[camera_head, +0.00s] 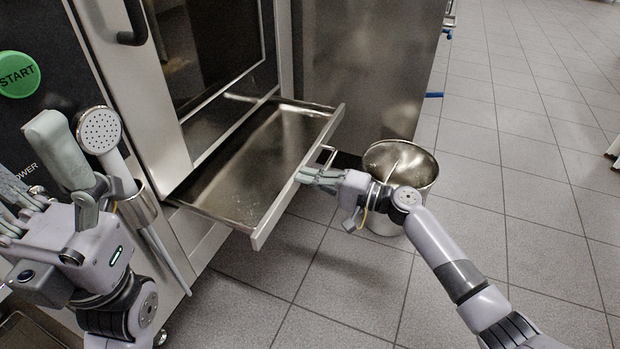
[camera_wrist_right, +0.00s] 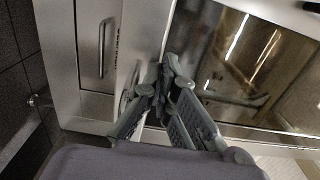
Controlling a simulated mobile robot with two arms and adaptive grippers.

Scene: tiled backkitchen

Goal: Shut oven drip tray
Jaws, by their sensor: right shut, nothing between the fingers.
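The oven drip tray (camera_head: 248,165) is a shallow metal tray pulled out from under the oven door (camera_head: 215,60), with its raised front panel facing right. My right gripper (camera_head: 305,178) is shut and empty, with its fingertips at the outer side of the tray's front panel; whether they touch it I cannot tell. My left gripper (camera_head: 35,165) is at the far left by the oven's control panel, fingers apart and empty.
A metal bucket (camera_head: 402,165) stands on the floor just behind my right gripper. A steel cabinet (camera_head: 365,65) is beside the oven. A hand shower (camera_head: 100,132) hangs in a holder near my left gripper.

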